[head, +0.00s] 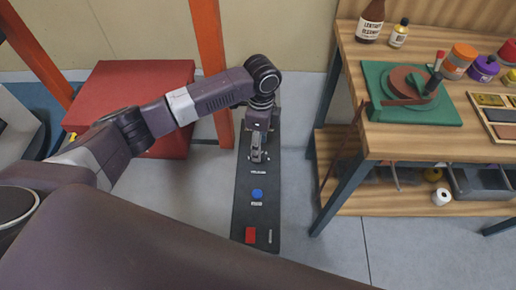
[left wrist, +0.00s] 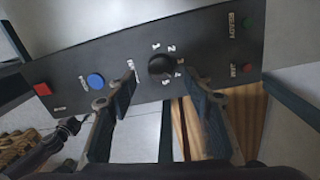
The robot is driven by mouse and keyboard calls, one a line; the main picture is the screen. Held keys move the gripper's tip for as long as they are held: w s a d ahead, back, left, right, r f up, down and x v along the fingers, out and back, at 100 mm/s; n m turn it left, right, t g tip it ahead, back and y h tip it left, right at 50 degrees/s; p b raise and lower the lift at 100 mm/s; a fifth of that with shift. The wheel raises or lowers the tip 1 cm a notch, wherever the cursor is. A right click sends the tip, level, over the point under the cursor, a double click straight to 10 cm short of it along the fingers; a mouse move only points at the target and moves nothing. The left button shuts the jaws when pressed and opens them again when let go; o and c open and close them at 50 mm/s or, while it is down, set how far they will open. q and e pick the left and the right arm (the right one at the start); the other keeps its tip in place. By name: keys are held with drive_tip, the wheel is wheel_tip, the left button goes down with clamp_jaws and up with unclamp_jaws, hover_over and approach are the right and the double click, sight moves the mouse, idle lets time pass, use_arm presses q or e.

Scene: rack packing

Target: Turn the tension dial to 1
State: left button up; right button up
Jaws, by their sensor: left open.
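The black tension dial (left wrist: 161,66) is a round knob on a dark control panel (left wrist: 115,62), with white numbers printed around it in the left wrist view. In the head view the dial is hidden under my left gripper (head: 258,156), which points down over the panel (head: 245,208). In the left wrist view my left gripper (left wrist: 158,92) is open, its two fingers apart on either side below the dial. I cannot tell whether a finger touches it. Which number the dial points to is too small to tell.
The panel also carries a blue button (head: 257,194), a red square button (head: 250,235), a green light (left wrist: 247,24) and a red light (left wrist: 248,68). A wooden workbench (head: 360,110) stands to the right. A red box (head: 140,85) and orange posts (head: 208,40) stand to the left.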

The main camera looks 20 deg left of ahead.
use_arm(q)
wheel_tip(320, 180, down, 4)
drive_tip(key=c, duration=0.9)
drive_tip(key=shift+c, duration=1.3)
use_arm(e)
drive_tip(key=shift+w+a+r, duration=0.1)
drive_tip(key=shift+w+a, duration=0.25)
drive_tip(key=shift+w, duration=0.4)
